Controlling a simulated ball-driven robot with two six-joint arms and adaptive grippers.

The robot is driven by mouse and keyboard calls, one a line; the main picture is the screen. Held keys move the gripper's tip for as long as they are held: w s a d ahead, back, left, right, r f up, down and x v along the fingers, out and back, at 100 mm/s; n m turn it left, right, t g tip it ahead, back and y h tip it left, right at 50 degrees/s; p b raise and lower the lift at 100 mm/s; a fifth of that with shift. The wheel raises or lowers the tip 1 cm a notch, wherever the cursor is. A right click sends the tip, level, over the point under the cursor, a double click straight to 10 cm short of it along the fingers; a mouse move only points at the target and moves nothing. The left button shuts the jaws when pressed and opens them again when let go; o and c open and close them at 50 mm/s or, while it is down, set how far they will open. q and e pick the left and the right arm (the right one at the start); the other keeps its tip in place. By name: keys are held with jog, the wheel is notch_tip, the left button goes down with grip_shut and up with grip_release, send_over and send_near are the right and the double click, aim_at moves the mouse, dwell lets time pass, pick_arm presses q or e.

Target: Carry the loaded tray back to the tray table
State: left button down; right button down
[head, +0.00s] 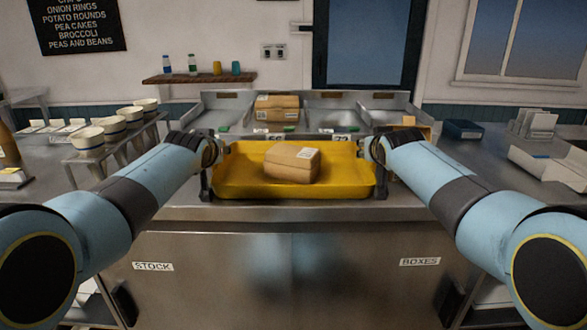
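The yellow tray (235,189) lies centrally in the head view, at the front of the steel counter. I cannot tell whether it rests on the counter or is just above it.
Behind the tray, the steel unit (335,104) holds another brown carton (277,107). White cups (105,127) stand on a rack at left. Cabinet doors (350,270) marked STOCK and BOXES are below.

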pick_arm(q)
jog(key=shift+r, duration=0.15)
pick_arm(e)
jog(key=shift+r, duration=0.1)
